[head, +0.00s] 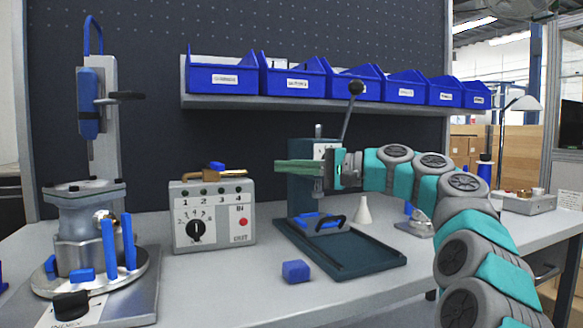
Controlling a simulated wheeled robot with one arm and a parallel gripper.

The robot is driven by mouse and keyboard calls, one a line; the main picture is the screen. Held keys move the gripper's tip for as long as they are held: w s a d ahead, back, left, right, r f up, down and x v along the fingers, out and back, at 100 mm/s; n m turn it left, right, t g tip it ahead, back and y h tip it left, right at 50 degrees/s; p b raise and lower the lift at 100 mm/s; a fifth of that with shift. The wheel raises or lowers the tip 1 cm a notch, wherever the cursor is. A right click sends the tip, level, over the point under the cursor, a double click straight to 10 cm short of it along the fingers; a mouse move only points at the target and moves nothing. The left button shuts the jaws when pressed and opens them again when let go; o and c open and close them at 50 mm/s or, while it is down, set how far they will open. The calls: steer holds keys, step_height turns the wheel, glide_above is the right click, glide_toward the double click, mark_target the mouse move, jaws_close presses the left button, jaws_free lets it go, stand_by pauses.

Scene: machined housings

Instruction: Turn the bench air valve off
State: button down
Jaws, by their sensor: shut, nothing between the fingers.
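A small brass fitting (200,178) with a blue part (217,166) on it shows at the top edge of the grey control box. It looks like the bench air valve; its lower part is hidden by the box, and I cannot tell its setting. My gripper (279,167) is shut and empty. Its green fingers point left, to the right of the brass fitting and apart from it. They overlap the upper part of the arbor press in the picture.
The control box (213,230) has a dial and red button. The press (305,190), with a lever and dark tray (350,258), stands behind and below my gripper. A blue cube (296,271) lies in front. A fixture (90,240) stands left. Blue bins (225,77) line the shelf above.

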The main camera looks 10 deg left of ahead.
mark_target(224, 168)
steer(key=s+a, duration=0.1)
steer(key=a, duration=0.9)
steer(key=shift+s+a, duration=0.25)
steer(key=shift+s, duration=0.05)
steer(key=shift+s+a, duration=0.1)
steer(key=shift+s+a+m+t+b, duration=0.55)
steer(key=shift+s+m+t+b, duration=0.25)
steer(key=shift+t, duration=0.4)
steer(key=shift+w, duration=0.1)
